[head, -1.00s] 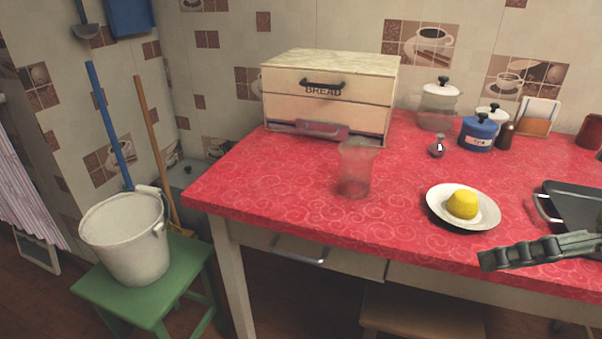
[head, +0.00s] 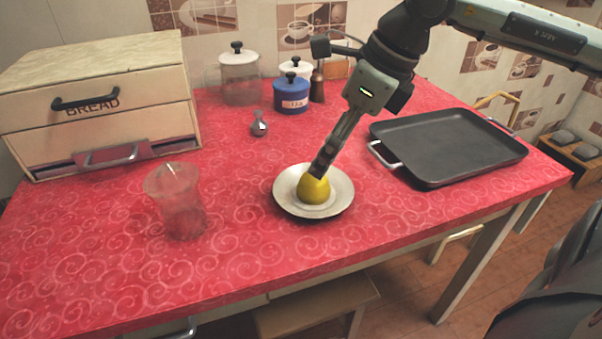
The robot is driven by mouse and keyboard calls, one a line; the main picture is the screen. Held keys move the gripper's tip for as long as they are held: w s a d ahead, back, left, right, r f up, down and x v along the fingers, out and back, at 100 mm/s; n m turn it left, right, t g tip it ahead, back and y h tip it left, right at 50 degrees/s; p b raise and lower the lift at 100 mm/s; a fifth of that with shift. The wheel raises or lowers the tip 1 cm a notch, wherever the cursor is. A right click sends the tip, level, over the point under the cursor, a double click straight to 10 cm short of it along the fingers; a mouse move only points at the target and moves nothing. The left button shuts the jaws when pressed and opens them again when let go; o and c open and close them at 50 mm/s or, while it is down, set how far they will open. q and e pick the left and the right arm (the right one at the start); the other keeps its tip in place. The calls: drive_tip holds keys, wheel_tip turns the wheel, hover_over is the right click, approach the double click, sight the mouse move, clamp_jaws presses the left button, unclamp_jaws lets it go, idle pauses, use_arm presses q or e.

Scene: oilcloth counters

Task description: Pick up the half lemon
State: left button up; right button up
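The half lemon (head: 314,190) is yellow and rests on a white plate (head: 340,200) near the middle of the red counter. My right gripper (head: 319,169) reaches down from the upper right. Its dark fingers are at the top of the lemon, seen nearly edge-on, and overlap its upper edge. I cannot tell whether they touch it or are closed around it. The lemon shows no clear gap above the plate. My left gripper is not in view.
A black tray (head: 446,146) with metal handles lies right of the plate. A clear glass (head: 176,203) stands to the left, near a bread box (head: 100,105). Blue (head: 291,95) and glass jars (head: 239,78) stand behind. The counter front is clear.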

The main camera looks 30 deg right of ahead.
sight(314, 184)
drive_tip(key=shift+a+f, duration=0.2)
drive_tip(key=shift+f, duration=0.75)
drive_tip(key=x, duration=0.4)
drive_tip(key=shift+s+a+f, duration=0.1)
drive_tip(key=shift+s+a, duration=0.05)
drive_tip(key=shift+s, duration=0.1)
drive_tip(key=shift+w+a+f, duration=0.1)
drive_tip(key=shift+w+f, duration=0.2)
drive_tip(key=shift+f, duration=0.2)
drive_tip(key=shift+c, duration=0.3)
drive_tip(key=c, duration=1.2)
